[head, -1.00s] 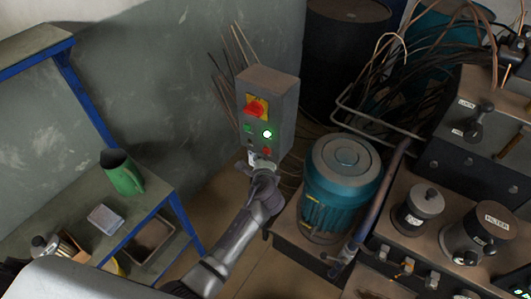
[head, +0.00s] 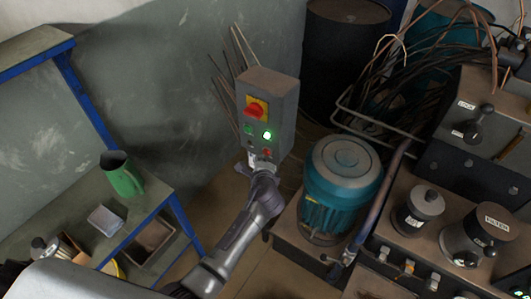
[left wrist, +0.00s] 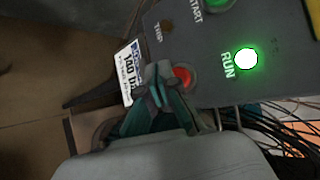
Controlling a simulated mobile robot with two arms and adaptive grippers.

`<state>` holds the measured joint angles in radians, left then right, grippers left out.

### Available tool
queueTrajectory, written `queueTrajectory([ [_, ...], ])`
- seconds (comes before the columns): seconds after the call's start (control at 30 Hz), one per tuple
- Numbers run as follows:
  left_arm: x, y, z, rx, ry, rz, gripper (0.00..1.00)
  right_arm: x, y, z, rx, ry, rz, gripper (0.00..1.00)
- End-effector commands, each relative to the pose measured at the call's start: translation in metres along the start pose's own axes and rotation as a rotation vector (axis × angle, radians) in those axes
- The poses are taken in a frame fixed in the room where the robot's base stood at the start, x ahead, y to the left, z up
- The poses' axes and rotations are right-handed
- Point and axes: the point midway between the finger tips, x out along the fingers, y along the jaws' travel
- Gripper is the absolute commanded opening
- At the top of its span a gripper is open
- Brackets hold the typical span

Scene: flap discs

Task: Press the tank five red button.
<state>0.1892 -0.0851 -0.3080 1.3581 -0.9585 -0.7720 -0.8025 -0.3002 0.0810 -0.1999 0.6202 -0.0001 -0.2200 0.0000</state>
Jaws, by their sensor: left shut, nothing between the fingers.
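A grey control box (head: 268,90) stands by the wall, with a red rotary switch on a yellow plate (head: 256,107) at its top. Its red button (head: 266,153) is low on the front face and also shows in the left wrist view (left wrist: 182,77). A green RUN lamp (head: 266,135) is lit; it shows large in the left wrist view (left wrist: 245,58). My left gripper (left wrist: 160,82) is shut and empty, its fingertips just left of the red button and partly overlapping it. I cannot tell whether they touch it. No tank number is legible.
A teal motor (head: 343,185) stands right of my left arm. A bench with a green jug (head: 122,173) is on the left. Thin rods and cables (head: 375,95) crowd behind the box and motor. A white label (left wrist: 128,72) sits beside the fingers.

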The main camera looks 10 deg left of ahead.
Motion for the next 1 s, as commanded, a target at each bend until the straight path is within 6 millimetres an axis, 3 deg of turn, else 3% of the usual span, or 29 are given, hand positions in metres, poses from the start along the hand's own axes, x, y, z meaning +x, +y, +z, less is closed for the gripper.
queueTrajectory([
  [1.0,0.0062,-0.0047,-0.0045,0.0,0.0,0.0,0.0,0.0026,-0.0018,-0.0004,0.001,0.001,-0.002,0.4],
])
